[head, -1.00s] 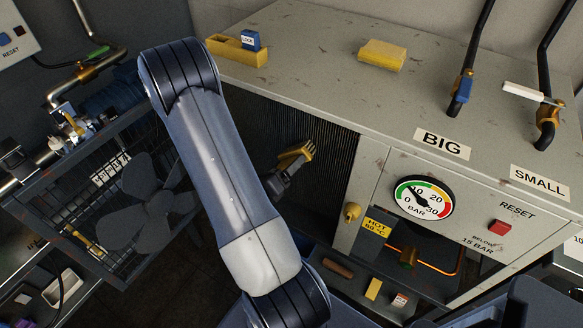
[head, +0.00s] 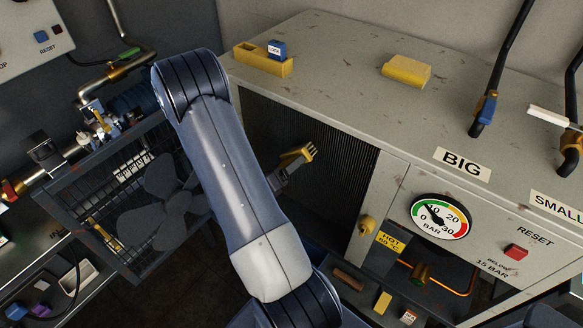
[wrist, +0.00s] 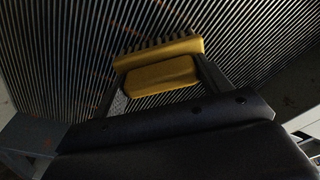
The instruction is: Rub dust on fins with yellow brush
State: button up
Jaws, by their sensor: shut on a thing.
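The fins (head: 340,140) are a dark panel of fine upright ribs in the side of the grey cabinet. They fill most of the wrist view (wrist: 80,70), with faint brownish specks that may be dust. My gripper (head: 289,163) is in front of the fins, shut on the yellow brush (head: 298,157). In the wrist view the yellow brush (wrist: 160,72) sits between the two fingers, its dark bristles pointing at the fins. I cannot tell whether the bristles touch them. My arm hides the left part of the fin panel.
On the cabinet top (head: 340,60) lie a yellow tray (head: 262,62) with a blue lock block (head: 277,49) and a yellow block (head: 407,70). A pressure gauge (head: 440,216) and a brass knob (head: 367,225) are right of the fins.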

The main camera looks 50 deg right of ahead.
jog(key=w, duration=0.4)
jog(key=shift+w+a, duration=0.3)
jog(key=shift+w, duration=0.1)
jog(key=a, duration=0.6)
jog(key=shift+s+p, duration=0.25)
jog(key=shift+p, duration=0.05)
dwell(0.4)
jog(key=shift+s+a, duration=0.1)
jog(key=shift+a, duration=1.4)
